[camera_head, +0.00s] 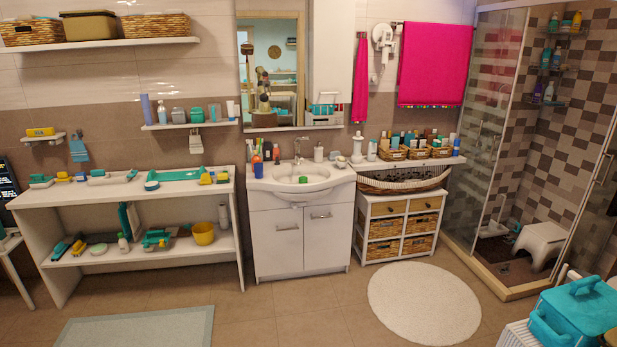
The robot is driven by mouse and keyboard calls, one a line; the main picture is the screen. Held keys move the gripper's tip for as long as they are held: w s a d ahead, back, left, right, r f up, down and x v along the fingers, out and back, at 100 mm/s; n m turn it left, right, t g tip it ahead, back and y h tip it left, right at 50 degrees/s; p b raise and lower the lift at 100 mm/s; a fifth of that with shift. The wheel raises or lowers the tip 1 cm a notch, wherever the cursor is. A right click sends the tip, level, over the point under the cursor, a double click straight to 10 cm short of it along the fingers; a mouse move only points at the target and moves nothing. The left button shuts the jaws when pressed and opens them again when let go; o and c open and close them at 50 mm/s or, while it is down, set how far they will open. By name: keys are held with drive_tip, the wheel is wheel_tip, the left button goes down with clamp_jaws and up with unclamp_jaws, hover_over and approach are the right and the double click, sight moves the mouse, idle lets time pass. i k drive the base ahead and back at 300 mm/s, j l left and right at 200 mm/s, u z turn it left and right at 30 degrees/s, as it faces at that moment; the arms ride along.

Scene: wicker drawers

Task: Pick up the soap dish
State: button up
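I cannot tell for certain which thing is the soap dish. A small green item (303,179) sits in the white sink basin (325,173). Several small teal, white and yellow items stand on the white table at the left, among them a round teal-rimmed piece (152,186) and a teal tray (178,174). A small wall holder (45,137) carries a yellow item at the far left. These are too small to identify surely. My gripper is not in view.
The white table (60,195) has a crowded top and lower shelf. A washbasin cabinet (299,243) stands mid-room, with wicker drawers (422,223) to its right. A glass shower (490,120) and teal container (575,312) are at right. The floor before the cabinets is clear, with a round rug (424,302).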

sight(341, 165)
drive_tip(key=i, duration=2.1)
drive_tip(key=i+u, duration=0.2)
drive_tip(key=i, duration=0.35)
drive_tip(key=i+l+u, duration=0.15)
drive_tip(key=i, duration=0.35)
drive_tip(key=i+l+u, duration=0.2)
drive_tip(key=i, duration=0.3)
drive_tip(key=i+l+u, duration=0.2)
drive_tip(key=i+l, duration=0.15)
drive_tip(key=i, duration=0.15)
